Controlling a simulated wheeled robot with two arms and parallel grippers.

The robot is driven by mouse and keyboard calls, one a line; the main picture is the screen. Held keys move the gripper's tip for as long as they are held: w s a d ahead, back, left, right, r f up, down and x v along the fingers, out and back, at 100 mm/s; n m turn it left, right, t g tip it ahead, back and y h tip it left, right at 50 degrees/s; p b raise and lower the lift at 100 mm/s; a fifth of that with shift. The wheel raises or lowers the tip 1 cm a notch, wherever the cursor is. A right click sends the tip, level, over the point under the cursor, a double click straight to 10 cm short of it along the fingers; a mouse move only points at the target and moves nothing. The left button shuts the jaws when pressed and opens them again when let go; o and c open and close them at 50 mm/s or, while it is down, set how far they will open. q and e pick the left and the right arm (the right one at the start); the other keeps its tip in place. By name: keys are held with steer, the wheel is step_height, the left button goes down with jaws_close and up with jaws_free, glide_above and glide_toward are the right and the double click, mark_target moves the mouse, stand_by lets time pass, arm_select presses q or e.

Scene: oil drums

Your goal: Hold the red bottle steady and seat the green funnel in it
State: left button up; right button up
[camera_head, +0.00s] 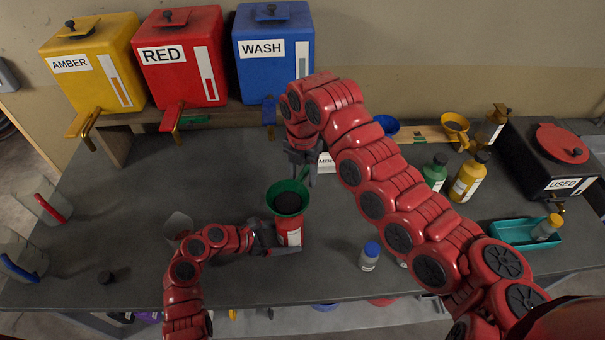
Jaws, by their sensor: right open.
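The red bottle (291,236) stands upright on the dark bench top, with a white label low on its side. My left gripper (277,242) reaches it from the left and is shut on it. The green funnel (287,190) sits at the bottle's mouth, wide end up, and hides the bottle's neck. I cannot tell how deep its spout goes. My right gripper (302,166) is open just behind the funnel, pointing down near the funnel's raised tab. I cannot tell whether it touches the tab.
Amber (92,67), red (180,60) and blue wash (274,52) tanks stand at the back. A blue-capped bottle (369,257) stands right of the red bottle. Green (435,172) and yellow (469,178) bottles stand beyond my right arm. A teal tray (512,232) lies far right. The bench's left middle is mostly clear.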

step_height(320, 180, up, 12)
stand_by(0.7)
arm_select(q)
steer(key=o, duration=0.7)
